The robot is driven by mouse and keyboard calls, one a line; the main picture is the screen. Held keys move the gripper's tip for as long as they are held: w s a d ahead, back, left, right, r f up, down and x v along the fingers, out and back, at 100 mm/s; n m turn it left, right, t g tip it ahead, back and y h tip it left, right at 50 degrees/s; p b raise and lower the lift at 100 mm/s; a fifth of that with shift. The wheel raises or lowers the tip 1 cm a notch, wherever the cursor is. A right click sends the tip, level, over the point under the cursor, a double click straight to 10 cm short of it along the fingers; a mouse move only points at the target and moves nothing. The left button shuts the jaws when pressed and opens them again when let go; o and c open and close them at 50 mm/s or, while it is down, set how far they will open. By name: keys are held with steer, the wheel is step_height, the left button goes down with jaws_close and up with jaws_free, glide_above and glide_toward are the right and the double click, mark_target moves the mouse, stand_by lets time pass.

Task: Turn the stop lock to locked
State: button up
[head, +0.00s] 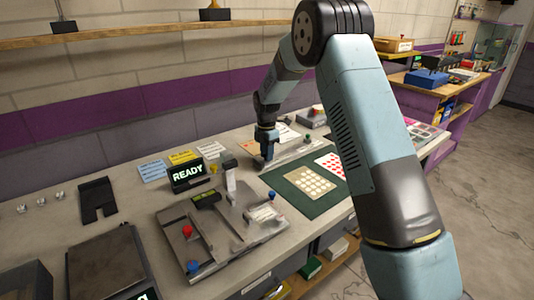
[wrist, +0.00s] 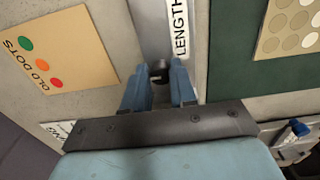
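A metal slot track (head: 290,160) lies along the bench, and my gripper (head: 266,157) points down at its near left part. In the wrist view the track (wrist: 150,25) carries a white label (wrist: 180,27) reading LENGTH. My gripper (wrist: 160,80) has its two blue fingers apart. A small dark round piece (wrist: 159,70) shows between the fingertips; I cannot tell whether it is the stop lock or whether the fingers touch it. No lock marking is readable. A small green knob (head: 307,139) stands towards the track's far end.
A green mat (head: 291,201) with dotted cards lies right of the track. A metal fixture (head: 238,240) with coloured knobs and a READY display (head: 188,175) stand nearer. An OLD DOTS card (wrist: 55,55) lies left of the track.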

jaws_close()
